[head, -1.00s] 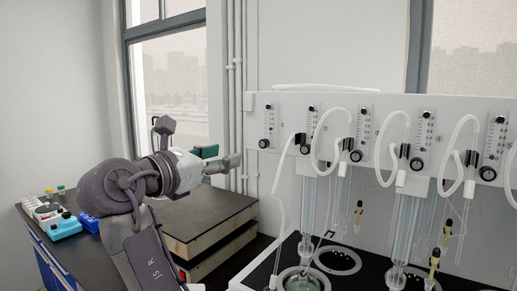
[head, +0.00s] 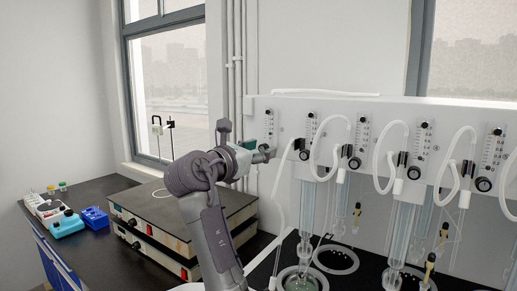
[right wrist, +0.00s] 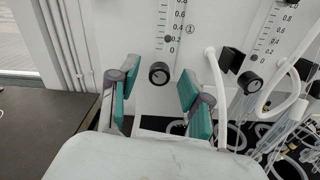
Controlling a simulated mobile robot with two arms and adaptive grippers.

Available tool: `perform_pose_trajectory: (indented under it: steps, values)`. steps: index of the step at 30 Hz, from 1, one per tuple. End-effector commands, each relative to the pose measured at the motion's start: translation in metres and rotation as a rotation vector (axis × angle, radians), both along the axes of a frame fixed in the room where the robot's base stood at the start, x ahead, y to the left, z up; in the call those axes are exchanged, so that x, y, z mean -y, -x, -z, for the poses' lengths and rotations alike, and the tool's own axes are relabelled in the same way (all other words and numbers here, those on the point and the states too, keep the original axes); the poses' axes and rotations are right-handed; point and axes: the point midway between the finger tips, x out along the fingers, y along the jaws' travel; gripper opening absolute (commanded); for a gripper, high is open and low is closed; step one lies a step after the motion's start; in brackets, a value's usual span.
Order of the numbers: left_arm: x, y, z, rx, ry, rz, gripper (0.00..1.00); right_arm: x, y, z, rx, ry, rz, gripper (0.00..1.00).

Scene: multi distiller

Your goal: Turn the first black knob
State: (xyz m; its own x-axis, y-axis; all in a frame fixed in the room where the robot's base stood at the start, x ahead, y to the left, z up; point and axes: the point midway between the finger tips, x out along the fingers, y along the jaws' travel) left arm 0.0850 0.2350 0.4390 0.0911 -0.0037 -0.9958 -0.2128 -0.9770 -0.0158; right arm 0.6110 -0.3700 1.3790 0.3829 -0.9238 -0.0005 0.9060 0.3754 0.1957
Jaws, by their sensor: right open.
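The first black knob (right wrist: 159,73) sits on the white panel below the leftmost flow scale (right wrist: 172,22), marked 1. In the right wrist view the knob shows between the two teal-padded fingers of my right gripper (right wrist: 156,88). The fingers are open and apart from the knob on both sides; I cannot tell how far the tips are from the panel. In the head view my right gripper (head: 262,153) is at the left end of the panel and hides this knob. The leftmost scale (head: 269,122) shows above it. My left gripper is not in view.
More black knobs, such as the second (head: 305,156), line the panel to the right. White hoses (head: 318,140) and glass tubes (head: 308,205) hang close by on the right. Stacked flat boxes (head: 150,200) and a blue rack (head: 95,217) stand on the left bench.

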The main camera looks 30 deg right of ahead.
Motion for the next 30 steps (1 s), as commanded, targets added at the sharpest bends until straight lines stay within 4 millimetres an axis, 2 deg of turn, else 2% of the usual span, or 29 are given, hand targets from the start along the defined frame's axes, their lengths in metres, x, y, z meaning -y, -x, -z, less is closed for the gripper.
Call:
perform_pose_trajectory:
  steps: [4, 12, 13, 23, 30]
  values:
    - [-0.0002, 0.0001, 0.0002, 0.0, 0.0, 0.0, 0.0, -0.0002, -0.0001, 0.0004, -0.001, 0.0, 0.0, 0.47]
    - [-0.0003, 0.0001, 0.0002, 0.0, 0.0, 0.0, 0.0, -0.0004, 0.0, 0.0003, -0.001, 0.0, 0.0, 0.02]
    - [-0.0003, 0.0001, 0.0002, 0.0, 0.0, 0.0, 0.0, -0.0004, 0.0, 0.0003, -0.001, 0.0, 0.0, 0.0]
    - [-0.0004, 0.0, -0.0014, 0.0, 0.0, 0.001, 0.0, -0.0006, 0.0001, -0.0003, 0.029, -0.012, 0.0, 0.0]
    - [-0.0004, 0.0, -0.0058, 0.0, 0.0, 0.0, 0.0, -0.0006, 0.0001, -0.0008, 0.148, -0.061, -0.001, 0.0]
